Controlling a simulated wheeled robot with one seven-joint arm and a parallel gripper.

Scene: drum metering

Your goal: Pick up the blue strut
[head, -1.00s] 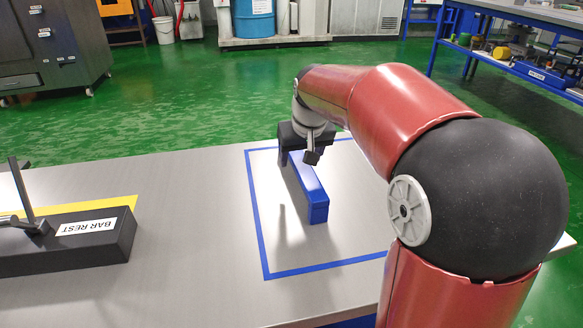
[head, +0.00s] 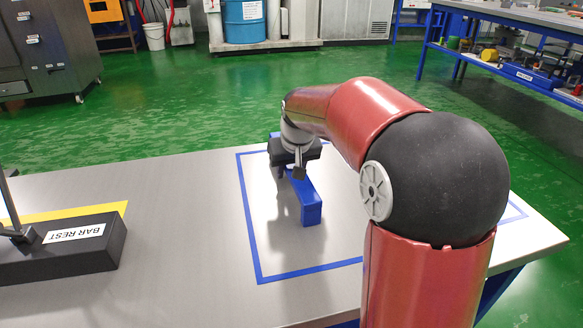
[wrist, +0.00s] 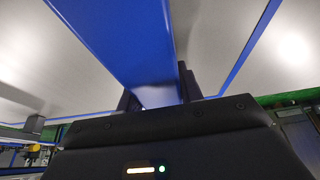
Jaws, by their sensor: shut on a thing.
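The blue strut (head: 310,203) is a long straight bar over the blue-outlined area of the grey table. Its near end points toward me, and its far end shows behind my gripper. My dark gripper (head: 292,168) is shut on the strut, part way along its length. In the wrist view the strut (wrist: 125,40) runs between the two fingers of my gripper (wrist: 160,95). My gripper hides part of the strut in the head view. I cannot tell whether the strut touches the table.
A black block labelled BAR REST (head: 75,245) lies at the table's left, with a yellow strip behind it and a dark upright rod by it. The table (head: 180,200) is clear between block and outline. A blue workbench (head: 520,70) stands at the back right.

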